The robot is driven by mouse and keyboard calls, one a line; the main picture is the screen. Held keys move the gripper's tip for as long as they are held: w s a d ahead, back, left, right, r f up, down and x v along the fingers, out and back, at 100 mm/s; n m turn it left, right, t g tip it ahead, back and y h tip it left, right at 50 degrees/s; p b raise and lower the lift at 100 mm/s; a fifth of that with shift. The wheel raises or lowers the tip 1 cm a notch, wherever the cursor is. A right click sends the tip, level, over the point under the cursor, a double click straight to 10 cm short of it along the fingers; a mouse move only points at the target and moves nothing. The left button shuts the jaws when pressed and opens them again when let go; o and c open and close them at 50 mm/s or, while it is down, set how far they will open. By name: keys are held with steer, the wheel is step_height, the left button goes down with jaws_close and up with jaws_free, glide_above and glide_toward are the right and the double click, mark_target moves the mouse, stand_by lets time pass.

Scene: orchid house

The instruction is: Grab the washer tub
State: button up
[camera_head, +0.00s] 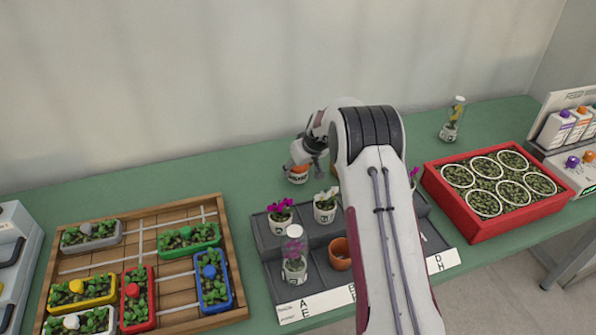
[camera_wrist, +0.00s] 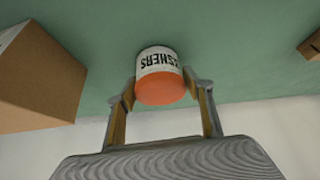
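The washer tub (camera_wrist: 158,62) is a small white tub with dark "WASHERS" lettering and an orange lid. In the wrist view it stands on the green bench top, its lid towards the camera. In the head view the tub (camera_head: 298,175) is small and partly covered by my gripper (camera_head: 312,150), which hangs above it. In the wrist view my gripper (camera_wrist: 162,88) has one finger on each side of the tub, with the tips close by its sides. The fingers stand apart, and I see no clear contact with the tub.
A cardboard-coloured box (camera_wrist: 38,78) stands left of the tub in the wrist view. In the head view, a grey tray (camera_head: 266,240) with potted orchids is in front of the tub. A wooden board (camera_head: 160,215) with planters lies left; a red crate (camera_head: 480,222) stands right.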

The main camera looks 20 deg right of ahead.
steer(key=c, duration=0.5)
steer(key=shift+r, duration=5.05)
